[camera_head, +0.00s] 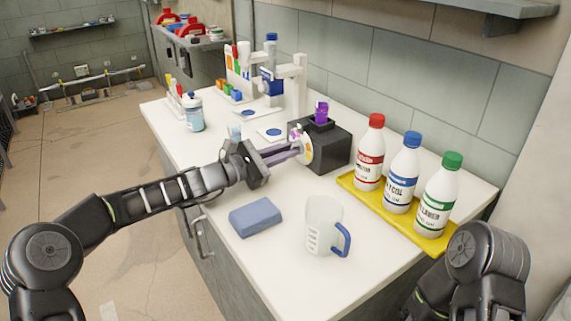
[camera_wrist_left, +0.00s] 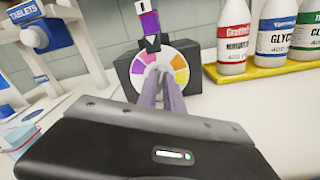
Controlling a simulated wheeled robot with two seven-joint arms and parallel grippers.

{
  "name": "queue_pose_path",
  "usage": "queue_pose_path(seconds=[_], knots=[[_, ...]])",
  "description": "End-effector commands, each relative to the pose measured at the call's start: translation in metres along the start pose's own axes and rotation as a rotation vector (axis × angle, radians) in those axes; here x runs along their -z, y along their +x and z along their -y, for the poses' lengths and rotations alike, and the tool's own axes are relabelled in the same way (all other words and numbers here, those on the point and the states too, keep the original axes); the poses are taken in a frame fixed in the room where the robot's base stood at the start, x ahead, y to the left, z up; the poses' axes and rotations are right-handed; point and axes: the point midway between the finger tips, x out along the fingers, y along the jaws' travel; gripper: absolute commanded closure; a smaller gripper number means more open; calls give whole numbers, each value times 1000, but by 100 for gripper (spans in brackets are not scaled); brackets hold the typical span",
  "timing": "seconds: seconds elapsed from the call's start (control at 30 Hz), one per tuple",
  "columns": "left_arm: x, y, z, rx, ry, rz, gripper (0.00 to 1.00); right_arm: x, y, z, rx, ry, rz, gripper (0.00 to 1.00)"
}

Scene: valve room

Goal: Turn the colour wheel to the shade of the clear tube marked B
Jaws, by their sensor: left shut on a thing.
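The colour wheel (camera_wrist_left: 176,66) is a pale disc with orange, yellow, pink and purple segments on the front of a black block (camera_head: 332,152). In the head view the wheel (camera_head: 306,149) shows at the block's left face. A tube with purple contents (camera_head: 321,112) stands upright in the block's top; it also shows in the left wrist view (camera_wrist_left: 150,27). I cannot read a letter B on it. My left gripper (camera_head: 299,150) is shut at the wheel's centre, its fingers (camera_wrist_left: 158,75) hiding the hub. My right gripper is out of view.
A yellow tray (camera_head: 348,184) holds red-, blue- and green-capped bottles at the right. A clear jug (camera_head: 322,226) and a blue sponge (camera_head: 255,217) sit in front. A white stand (camera_head: 300,85) and a small bottle (camera_head: 194,112) stand behind.

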Motion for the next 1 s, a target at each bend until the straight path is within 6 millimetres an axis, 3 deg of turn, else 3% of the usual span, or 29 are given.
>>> queue_pose_path(seconds=[0.03,0.3,0.8,0.83,1.0], knots=[[6,0,3,-1,34,0,100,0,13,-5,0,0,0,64],[3,0,2,0,162,0,100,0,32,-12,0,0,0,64],[0,0,1,0,191,-1,100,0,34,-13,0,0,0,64],[0,0,1,0,191,-1,88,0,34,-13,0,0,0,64],[0,0,1,0,190,-1,74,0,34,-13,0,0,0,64]])
